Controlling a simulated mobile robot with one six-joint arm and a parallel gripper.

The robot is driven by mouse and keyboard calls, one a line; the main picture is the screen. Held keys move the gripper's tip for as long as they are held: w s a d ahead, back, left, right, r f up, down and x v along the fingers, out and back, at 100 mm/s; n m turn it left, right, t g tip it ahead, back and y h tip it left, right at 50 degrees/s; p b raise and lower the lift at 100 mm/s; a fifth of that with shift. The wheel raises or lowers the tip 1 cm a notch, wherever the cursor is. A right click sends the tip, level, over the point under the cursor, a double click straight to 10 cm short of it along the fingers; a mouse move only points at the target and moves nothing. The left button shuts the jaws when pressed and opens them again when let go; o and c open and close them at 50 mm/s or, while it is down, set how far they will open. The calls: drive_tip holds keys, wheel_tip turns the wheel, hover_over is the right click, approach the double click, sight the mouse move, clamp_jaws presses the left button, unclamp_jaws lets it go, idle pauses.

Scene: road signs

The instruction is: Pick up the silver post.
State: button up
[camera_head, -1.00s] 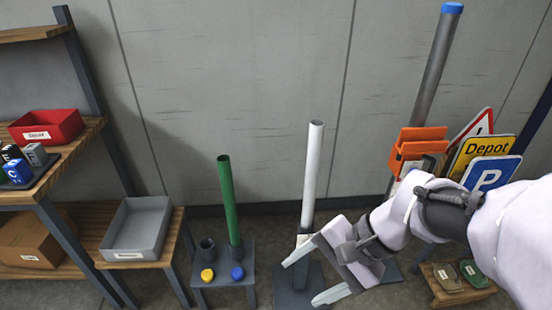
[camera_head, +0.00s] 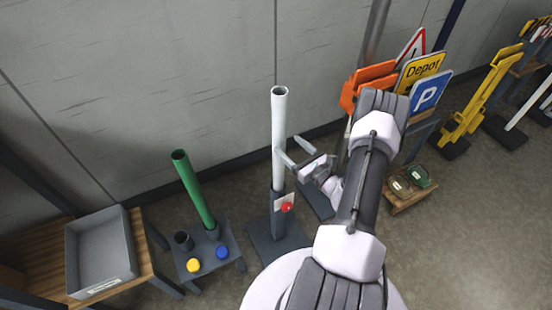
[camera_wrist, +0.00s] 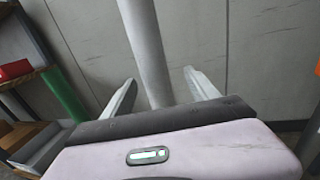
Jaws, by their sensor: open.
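The silver post (camera_head: 279,125), a pale round tube with an open top, stands upright in a dark floor stand (camera_head: 277,235) with a white label and a red knob. My gripper (camera_head: 290,147) is open at the post's right side, partway up, with one fingertip close to or touching its edge in the head view. In the wrist view the post (camera_wrist: 145,45) shows between the two open fingers (camera_wrist: 160,78). Its lower part is hidden there behind my gripper's body. I cannot tell how deep the post is between the fingers.
A green post (camera_head: 193,188) stands in a low stand at the left, near a grey tray (camera_head: 101,252). A darker grey post (camera_head: 375,35), orange boards (camera_head: 366,85) and road signs (camera_head: 424,92) stand close on the right. The wall is behind; floor at the front right is free.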

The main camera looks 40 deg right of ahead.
sight(274, 135)
drive_tip(key=shift+w, duration=1.25)
drive_tip(key=w, duration=0.2)
drive_tip(key=w+b, duration=0.2)
drive_tip(key=w, duration=0.1)
drive_tip(key=shift+w+a+f, duration=0.2)
drive_tip(key=shift+w+a, duration=0.1)
drive_tip(key=shift+w, duration=0.05)
clamp_jaws()
